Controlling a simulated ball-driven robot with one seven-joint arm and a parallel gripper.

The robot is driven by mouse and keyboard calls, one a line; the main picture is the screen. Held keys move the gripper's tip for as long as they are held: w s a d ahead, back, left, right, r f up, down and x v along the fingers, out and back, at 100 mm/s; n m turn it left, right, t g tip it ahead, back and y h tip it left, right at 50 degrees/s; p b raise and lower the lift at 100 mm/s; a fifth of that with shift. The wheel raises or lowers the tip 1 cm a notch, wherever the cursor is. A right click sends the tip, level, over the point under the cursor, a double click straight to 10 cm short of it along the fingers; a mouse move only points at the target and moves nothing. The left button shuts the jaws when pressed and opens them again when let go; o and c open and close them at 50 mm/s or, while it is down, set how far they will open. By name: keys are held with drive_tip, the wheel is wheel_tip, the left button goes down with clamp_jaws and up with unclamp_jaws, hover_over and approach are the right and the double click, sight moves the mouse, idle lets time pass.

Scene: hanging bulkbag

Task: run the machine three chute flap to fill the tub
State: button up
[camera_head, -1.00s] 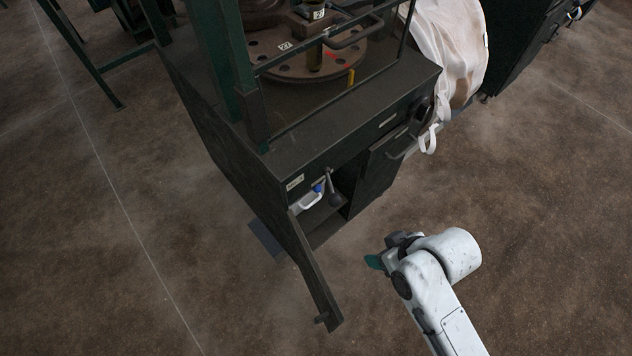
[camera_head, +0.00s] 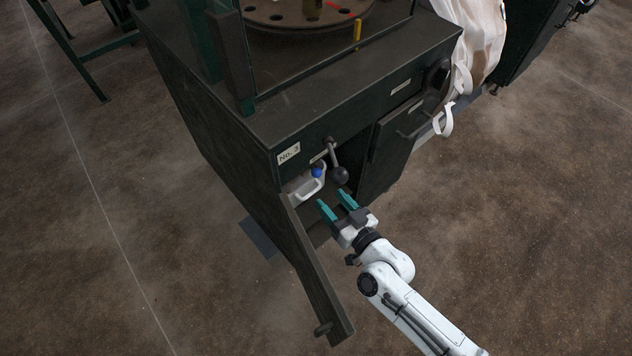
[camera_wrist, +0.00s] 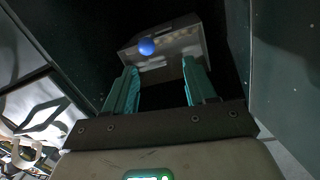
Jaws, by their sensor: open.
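The machine with the "No. 3" label (camera_head: 289,153) has its low compartment open. A metal lever with a dark ball knob (camera_head: 340,174) hangs at the top of that opening. Inside is a pale tub-like container (camera_head: 307,189) with a blue round thing (camera_head: 317,172) at its top; I cannot tell whether the two are joined. The wrist view shows the pale container (camera_wrist: 178,44) and the blue round thing (camera_wrist: 147,46) ahead of my fingertips. My gripper (camera_head: 335,199) is open and empty at the mouth of the compartment, just below the dark knob. No chute flap is clearly recognisable.
The compartment's door (camera_head: 318,278) stands swung open to the left of my gripper. A closed dark front (camera_head: 392,138) with a handle is on the right. A pale fabric bag (camera_head: 480,35) with hanging straps is beyond it. The floor to the right is clear.

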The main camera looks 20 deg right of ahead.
sight(318, 176)
drive_tip(key=shift+m+t+h, duration=0.5)
drive_tip(key=shift+m+h, duration=0.1)
drive_tip(key=shift+h, duration=0.1)
drive_tip(key=w+b, duration=0.2)
drive_tip(key=w, duration=0.1)
drive_tip(key=w+f+b, duration=0.1)
drive_tip(key=w+b, duration=0.1)
drive_tip(key=w, duration=0.1)
drive_tip(key=w+b, duration=0.3)
drive_tip(key=w, duration=0.1)
drive_tip(key=shift+f, duration=0.35)
drive_tip(key=shift+w+r+b, duration=0.2)
drive_tip(key=shift+w+b, duration=0.4)
clamp_jaws()
